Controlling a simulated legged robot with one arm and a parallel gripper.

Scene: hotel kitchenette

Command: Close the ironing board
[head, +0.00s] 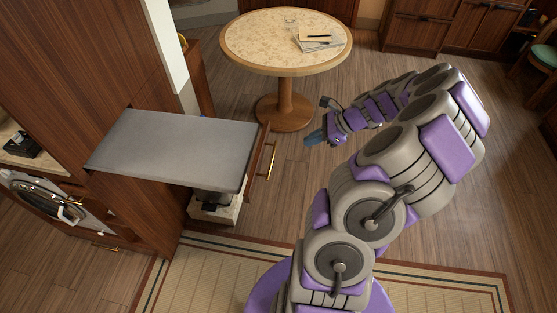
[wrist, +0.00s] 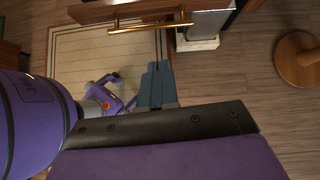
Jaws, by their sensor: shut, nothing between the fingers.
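The ironing board (head: 175,150) is a flat grey panel that sticks out level from the tall wooden cabinet at the left of the head view. A wooden front panel (head: 259,165) with a brass bar handle (head: 271,161) is at its outer end. The handle also shows at the top of the wrist view (wrist: 150,27). My gripper (head: 314,138) is to the right of the handle, apart from it, with blue-grey fingers. In the wrist view my gripper (wrist: 155,72) is shut and empty, its fingertips a little below the handle in the picture.
A round table (head: 250,45) with papers and a pen stands at the back. A washing-machine-like appliance (head: 45,197) is in the cabinet at left. A striped rug (head: 200,275) lies in front.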

